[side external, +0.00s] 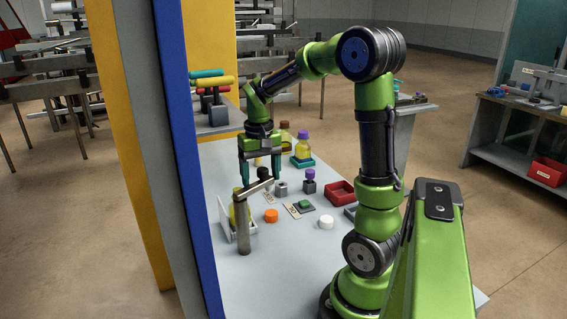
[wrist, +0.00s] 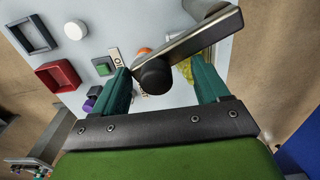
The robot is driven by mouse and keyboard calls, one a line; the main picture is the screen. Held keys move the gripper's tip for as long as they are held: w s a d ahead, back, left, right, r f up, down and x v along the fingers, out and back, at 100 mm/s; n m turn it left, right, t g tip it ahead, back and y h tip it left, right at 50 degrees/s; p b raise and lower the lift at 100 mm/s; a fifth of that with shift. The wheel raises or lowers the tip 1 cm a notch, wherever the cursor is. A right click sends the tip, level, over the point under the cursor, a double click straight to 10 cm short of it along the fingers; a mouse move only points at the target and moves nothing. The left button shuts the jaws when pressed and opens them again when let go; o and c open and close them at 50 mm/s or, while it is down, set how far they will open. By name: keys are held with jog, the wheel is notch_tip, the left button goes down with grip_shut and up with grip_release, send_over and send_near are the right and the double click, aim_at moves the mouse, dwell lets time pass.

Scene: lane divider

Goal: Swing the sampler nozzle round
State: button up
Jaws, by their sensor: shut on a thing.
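The sampler nozzle is a grey metal bar (side external: 258,188) on top of an upright round post (side external: 243,225) near the table's left edge. In the wrist view the bar (wrist: 205,38) runs from the post at upper right to a dark round knob (wrist: 153,77) at its free end. My gripper (side external: 262,172) points down at the bar's free end. In the wrist view its two green fingers (wrist: 158,68) stand on either side of the knob end, and it is shut on the nozzle. Finger contact is partly hidden.
A bottle of yellow liquid (side external: 236,213) stands in a pale holder close behind the post. An orange cap (side external: 271,215), a white cap (side external: 326,222), a green button (side external: 304,204) and a red tray (side external: 341,192) lie to the right. A blue upright panel (side external: 178,150) borders the table's left.

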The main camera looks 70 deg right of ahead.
jog(key=shift+s+a+f, duration=0.1)
jog(key=shift+a+f, duration=0.05)
jog(key=shift+a, duration=0.45)
jog(key=shift+s+a, duration=0.25)
jog(key=shift+s, duration=0.3)
jog(key=shift+o, duration=0.7)
jog(key=c, duration=0.5)
jog(key=shift+d+r, duration=0.2)
jog(key=shift+r, duration=2.4)
jog(key=s+a+n+t, duration=0.1)
jog(key=a+t, duration=0.1)
jog(key=a, duration=0.4)
jog(key=s+a+r+n+t+y, duration=0.1)
jog(key=s+a+n+t, duration=0.1)
jog(key=a, duration=0.5)
jog(key=s+a+r+n+t+y, duration=0.1)
jog(key=a+n+t, duration=0.1)
jog(key=a, duration=0.5)
jog(key=shift+s+t, duration=0.3)
jog(key=shift+t, duration=0.3)
